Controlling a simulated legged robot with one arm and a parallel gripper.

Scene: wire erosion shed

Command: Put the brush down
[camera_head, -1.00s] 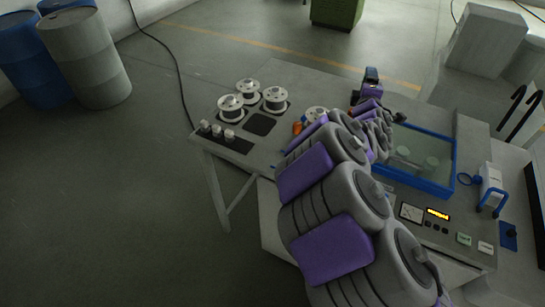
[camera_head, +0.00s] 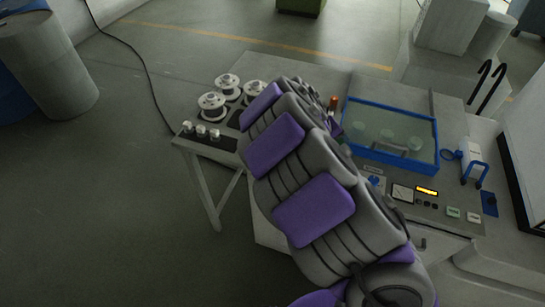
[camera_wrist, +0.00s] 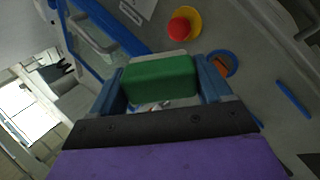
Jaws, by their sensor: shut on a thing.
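In the wrist view my gripper (camera_wrist: 160,92) is shut on the brush (camera_wrist: 160,76), which shows as a green block between the two blue fingers. Its bristles are not clearly seen. The brush is over the grey machine top, and I cannot tell whether it touches anything. In the head view my arm hides both the gripper and the brush.
A blue-rimmed tank (camera_head: 437,150) sits on the machine. Wire spools (camera_head: 212,105) and small white knobs (camera_head: 201,131) stand at the left. A red button (camera_wrist: 179,29) and blue ring (camera_wrist: 232,64) show in the wrist view.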

